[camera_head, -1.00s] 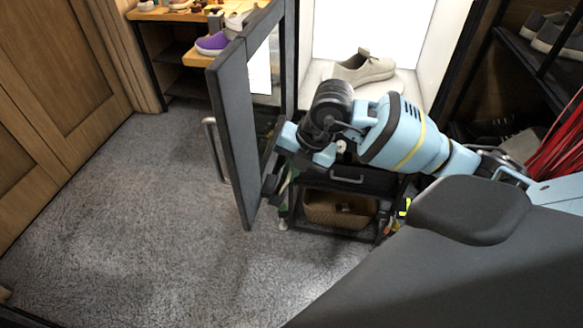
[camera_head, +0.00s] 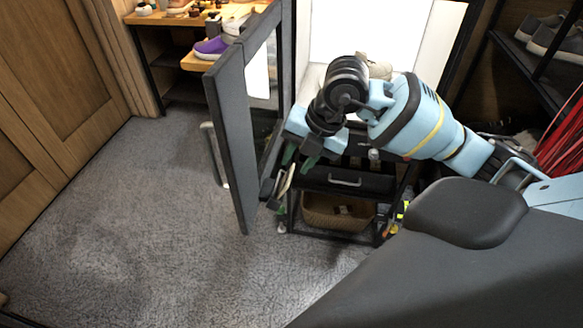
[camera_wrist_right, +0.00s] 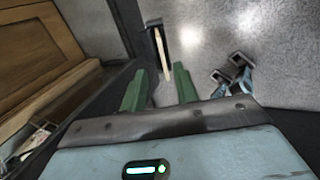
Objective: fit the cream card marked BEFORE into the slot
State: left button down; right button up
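My right gripper (camera_wrist_right: 160,68) has two green fingers standing apart, so it is open. It shows beside the open door in the head view (camera_head: 296,165). The cream card (camera_wrist_right: 162,52) appears as a thin strip seen edge-on, its near end between the fingers without clear contact. It also shows just below the fingers in the head view (camera_head: 286,181). Its BEFORE marking cannot be read. The card's far part lies against a small dark holder (camera_wrist_right: 152,24), which seems to be the slot; how deep it sits is unclear. My left gripper is not in view.
The grey-framed door (camera_head: 232,135) stands open left of my right gripper. A black cart (camera_head: 345,182) with a wicker basket (camera_head: 338,212) is just to the right. Shoes (camera_head: 211,47) sit on a shelf behind. The carpet (camera_head: 130,230) at left is clear.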

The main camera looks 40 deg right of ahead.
jog(key=shift+v, duration=1.05)
